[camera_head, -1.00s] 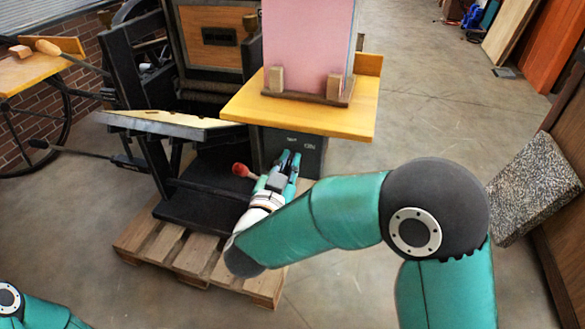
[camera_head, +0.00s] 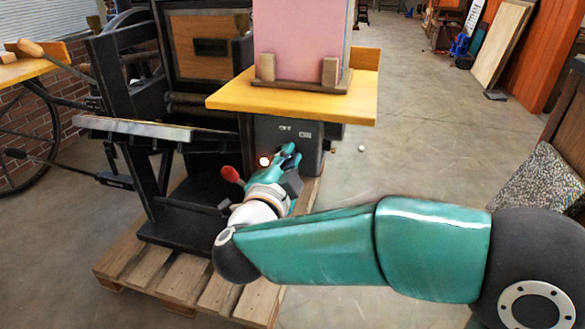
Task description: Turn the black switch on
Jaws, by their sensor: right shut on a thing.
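A dark grey switch box (camera_head: 312,160) hangs under the yellow wooden shelf of the press. Small pale OFF and ON labels (camera_head: 297,131) show on its front face. My right gripper (camera_head: 290,152) is at the front of this box, below the labels, with its fingers shut. The black switch itself is hidden behind the fingers, so its position cannot be seen. The fingers are at its place and shut on it. A small bright white light (camera_head: 265,161) glows just left of the gripper. My left gripper is not in view.
A red-knobbed lever (camera_head: 231,174) sticks out left of my right gripper. The yellow shelf (camera_head: 300,101) overhangs the box and carries a pink stack (camera_head: 299,40). The black press stands on a wooden pallet (camera_head: 180,278). The floor to the right is open.

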